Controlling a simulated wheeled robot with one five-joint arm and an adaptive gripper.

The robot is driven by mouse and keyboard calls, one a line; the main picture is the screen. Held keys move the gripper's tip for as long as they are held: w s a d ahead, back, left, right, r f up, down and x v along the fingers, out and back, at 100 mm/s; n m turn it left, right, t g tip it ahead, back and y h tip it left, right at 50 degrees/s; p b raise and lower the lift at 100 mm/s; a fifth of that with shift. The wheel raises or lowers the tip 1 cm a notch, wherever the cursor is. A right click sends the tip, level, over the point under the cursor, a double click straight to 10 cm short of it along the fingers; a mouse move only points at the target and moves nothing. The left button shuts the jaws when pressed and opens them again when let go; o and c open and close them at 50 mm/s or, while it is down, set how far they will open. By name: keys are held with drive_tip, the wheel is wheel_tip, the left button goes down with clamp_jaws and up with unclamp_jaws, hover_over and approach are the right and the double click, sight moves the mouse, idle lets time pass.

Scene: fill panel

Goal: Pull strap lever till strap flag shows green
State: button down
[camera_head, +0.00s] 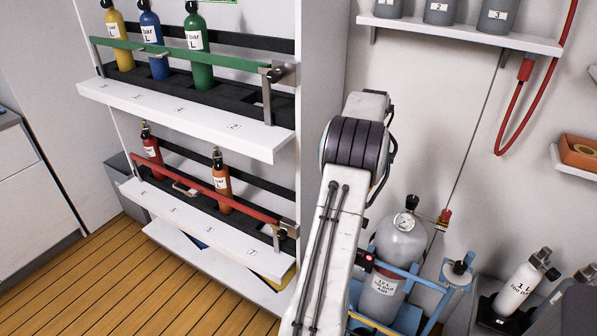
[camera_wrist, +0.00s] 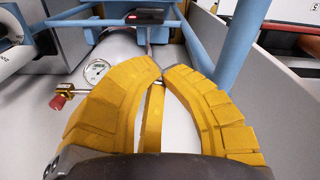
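The large grey gas cylinder (camera_head: 400,250) stands upright in a blue frame (camera_head: 408,283) at the lower middle of the head view. A dark box, seemingly the strap buckle (camera_wrist: 150,17), sits across the frame at the cylinder; its small strap flag (camera_wrist: 132,17) shows red, also in the head view (camera_head: 369,258). A thin grey piece, seemingly the strap lever (camera_wrist: 151,50), runs from the box to my fingertips. My gripper (camera_wrist: 162,72) has its yellow fingers drawn together around its end; the exact contact is partly hidden. In the head view my arm hides the gripper.
A gauge (camera_wrist: 97,70) and a brass valve with a red knob (camera_wrist: 60,99) lie close left of my fingers. Blue frame bars surround the cylinder. A white bottle (camera_head: 520,288) stands at right. A rack with small coloured bottles (camera_head: 200,58) is at left; wooden floor (camera_head: 120,275) is clear.

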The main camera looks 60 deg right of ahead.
drive_tip(key=w+a+r+n+p, duration=0.1)
drive_tip(key=w+a+r, duration=0.3)
drive_tip(key=w+a, duration=0.1)
drive_tip(key=w+a+r+n, duration=0.2)
drive_tip(key=w+a+r, duration=0.2)
drive_tip(key=w+a, duration=0.2)
drive_tip(key=shift+a+n+t+h+p, duration=0.3)
drive_tip(key=shift+a+p, duration=0.1)
drive_tip(key=shift+a, duration=0.6)
drive_tip(key=shift+d, duration=0.1)
drive_tip(key=s+a+f+y, duration=0.1)
drive_tip(key=s+a+f, duration=0.45)
drive_tip(key=a, duration=0.35)
drive_tip(key=s+a+r+n+t+p, duration=0.1)
drive_tip(key=a+r+n, duration=0.4)
drive_tip(key=a, duration=0.8)
drive_tip(key=s+a+r+n+t+p, duration=0.1)
drive_tip(key=a+r+n+p, duration=0.3)
drive_tip(key=a, duration=1)
drive_tip(key=shift+a+r+n+t+p, duration=0.15)
drive_tip(key=shift+r+n+t+p, duration=0.35)
drive_tip(key=shift+r, duration=0.6)
